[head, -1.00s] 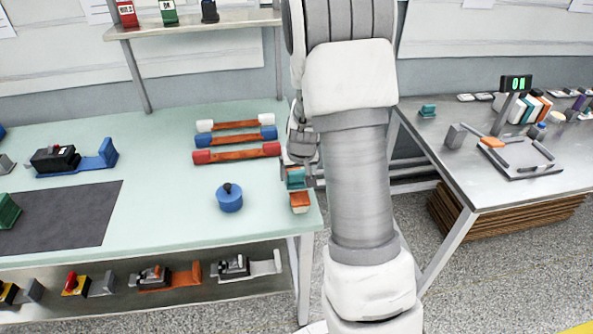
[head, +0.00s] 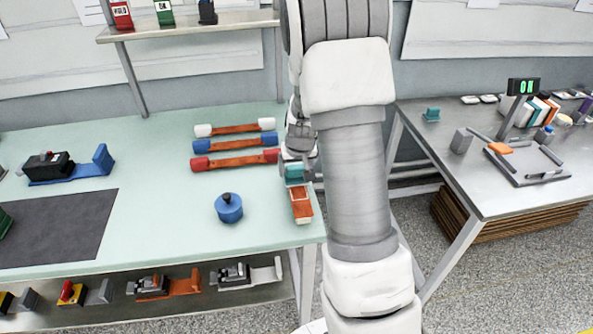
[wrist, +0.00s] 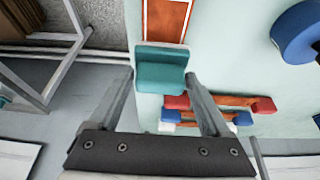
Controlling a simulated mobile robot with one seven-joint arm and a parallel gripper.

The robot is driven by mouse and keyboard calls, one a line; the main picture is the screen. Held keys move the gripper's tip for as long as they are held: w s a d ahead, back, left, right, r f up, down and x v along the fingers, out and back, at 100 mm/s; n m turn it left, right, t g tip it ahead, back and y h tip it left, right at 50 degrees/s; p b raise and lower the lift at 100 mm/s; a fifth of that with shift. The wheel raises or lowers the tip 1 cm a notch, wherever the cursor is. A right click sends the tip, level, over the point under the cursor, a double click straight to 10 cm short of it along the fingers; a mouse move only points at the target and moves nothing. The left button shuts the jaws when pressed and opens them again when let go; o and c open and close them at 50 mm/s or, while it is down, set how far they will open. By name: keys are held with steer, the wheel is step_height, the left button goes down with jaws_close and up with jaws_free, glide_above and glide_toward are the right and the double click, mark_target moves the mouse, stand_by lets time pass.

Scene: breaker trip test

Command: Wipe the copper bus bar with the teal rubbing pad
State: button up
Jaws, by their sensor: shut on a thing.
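My gripper (head: 297,166) is shut on the teal rubbing pad (head: 294,172), at the right edge of the pale green bench. In the wrist view the pad (wrist: 160,68) sits between my two fingertips (wrist: 161,78). The copper bus bar (head: 301,205), a flat copper strip with a white border, lies on the bench just in front of the pad. It also shows in the wrist view (wrist: 166,20), running up from the pad. The pad hides one end of the bar. I cannot tell whether the pad touches it.
Several copper bars with white, blue and red ends, such as the red-ended one (head: 235,161), lie left of my gripper. A steel table (head: 482,180) with a fixture and another teal block (head: 431,114) is at right.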

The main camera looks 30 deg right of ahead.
steer(key=r+p, duration=0.1)
steer(key=r, duration=0.1)
steer(key=r+p, duration=0.1)
steer(key=r, duration=0.1)
steer(key=shift+w+r+p, duration=0.2)
steer(key=shift+r+p, duration=0.1)
steer(key=shift+p, duration=0.05)
steer(key=shift+s+r+p, duration=0.1)
steer(key=shift+r+p, duration=1)
steer(key=shift+r, duration=0.7)
